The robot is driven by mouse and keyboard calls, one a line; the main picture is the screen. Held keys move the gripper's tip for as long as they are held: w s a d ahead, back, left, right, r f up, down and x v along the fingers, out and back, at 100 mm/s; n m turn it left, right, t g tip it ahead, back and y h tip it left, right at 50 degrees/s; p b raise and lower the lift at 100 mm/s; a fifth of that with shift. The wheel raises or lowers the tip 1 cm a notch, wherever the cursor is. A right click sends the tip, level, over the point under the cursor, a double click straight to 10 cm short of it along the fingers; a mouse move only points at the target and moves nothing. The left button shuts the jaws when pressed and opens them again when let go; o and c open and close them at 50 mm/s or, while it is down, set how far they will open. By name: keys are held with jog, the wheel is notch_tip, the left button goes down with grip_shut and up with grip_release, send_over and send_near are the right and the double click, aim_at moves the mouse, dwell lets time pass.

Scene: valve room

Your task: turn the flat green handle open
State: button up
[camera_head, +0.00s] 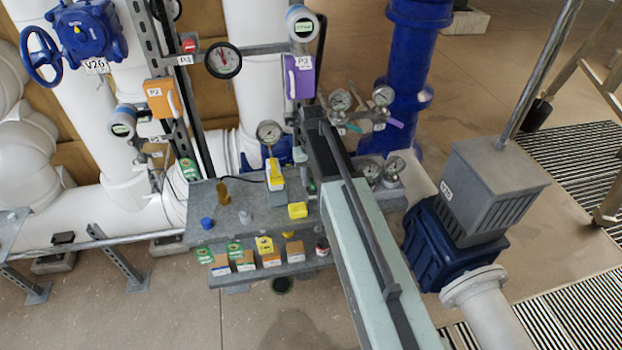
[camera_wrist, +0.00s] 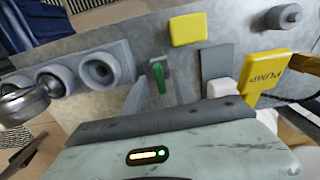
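The flat green handle (camera_wrist: 158,77) shows in the wrist view as a narrow upright green piece near the middle of the picture, in front of a grey panel. My gripper (camera_wrist: 160,92) has a finger on each side of it, with visible gaps, and looks open. I cannot tell how far the fingertips reach past the handle. In the head view, my arm covers most of this spot. A small green bit (camera_head: 312,187) shows beside my arm there, but I cannot tell whether it is the same handle.
A yellow PUMP block (camera_wrist: 262,72) and a yellow plate (camera_wrist: 188,28) are right of the handle in the wrist view. Grey round fittings (camera_wrist: 98,70) stand at left. In the head view, gauges (camera_head: 340,99) and a purple box (camera_head: 299,76) stand around the bench (camera_head: 236,215).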

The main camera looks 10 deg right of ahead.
aim_at(312, 181)
notch_tip(312, 181, up, 8)
jog(key=p, duration=0.8)
jog(key=shift+f, duration=0.1)
jog(key=s+f+b, duration=0.2)
jog(key=s+b, duration=0.1)
jog(key=s, duration=0.4)
jog(key=s+f+b, duration=0.3)
jog(key=s, duration=0.5)
jog(key=shift+a+f, duration=0.15)
jog(key=shift+f, duration=0.2)
